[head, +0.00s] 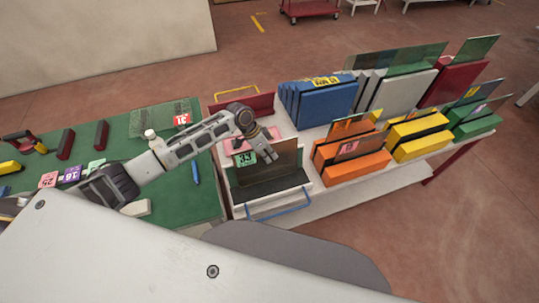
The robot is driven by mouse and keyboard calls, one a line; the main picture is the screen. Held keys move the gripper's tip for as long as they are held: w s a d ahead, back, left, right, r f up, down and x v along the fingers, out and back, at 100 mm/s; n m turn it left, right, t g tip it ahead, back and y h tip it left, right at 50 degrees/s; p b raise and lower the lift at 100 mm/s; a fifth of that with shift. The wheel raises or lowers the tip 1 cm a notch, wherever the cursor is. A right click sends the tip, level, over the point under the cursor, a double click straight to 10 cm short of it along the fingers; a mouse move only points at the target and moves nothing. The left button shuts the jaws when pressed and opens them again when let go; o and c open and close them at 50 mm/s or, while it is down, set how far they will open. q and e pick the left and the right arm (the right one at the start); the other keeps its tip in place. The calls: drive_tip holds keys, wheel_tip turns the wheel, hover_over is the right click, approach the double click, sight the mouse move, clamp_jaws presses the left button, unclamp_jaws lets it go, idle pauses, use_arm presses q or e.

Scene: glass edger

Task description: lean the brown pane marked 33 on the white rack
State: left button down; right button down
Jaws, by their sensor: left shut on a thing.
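The brown pane marked 33 (287,158) stands nearly upright over a low stand with a dark surface, its green 33 label at its upper left. My left gripper (268,157) is shut on the pane's top edge. Whether the pane's lower edge touches the stand is unclear. The white rack (405,96) is at the back right, between the blue and red racks, with dark green panes showing behind it. My right gripper is not in view.
The low stand (268,188) has a blue bar (285,207) in front. A blue rack (325,100) and a red rack (455,82) flank the white one. Orange (350,163), yellow (415,143) and green (475,125) racks stand nearer. A green worktable (190,205) is at left.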

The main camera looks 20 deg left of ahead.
use_arm(q)
drive_tip(key=shift+a, duration=0.1)
idle(0.4)
drive_tip(key=c, duration=1.6)
unclamp_jaws()
drive_tip(key=shift+o, duration=0.2)
drive_tip(key=shift+a+f, duration=0.1)
drive_tip(key=shift+f, duration=0.05)
drive_tip(key=shift+w, duration=0.1)
drive_tip(key=shift+v, duration=0.95)
drive_tip(key=v, duration=1)
drive_tip(key=shift+d, duration=0.3)
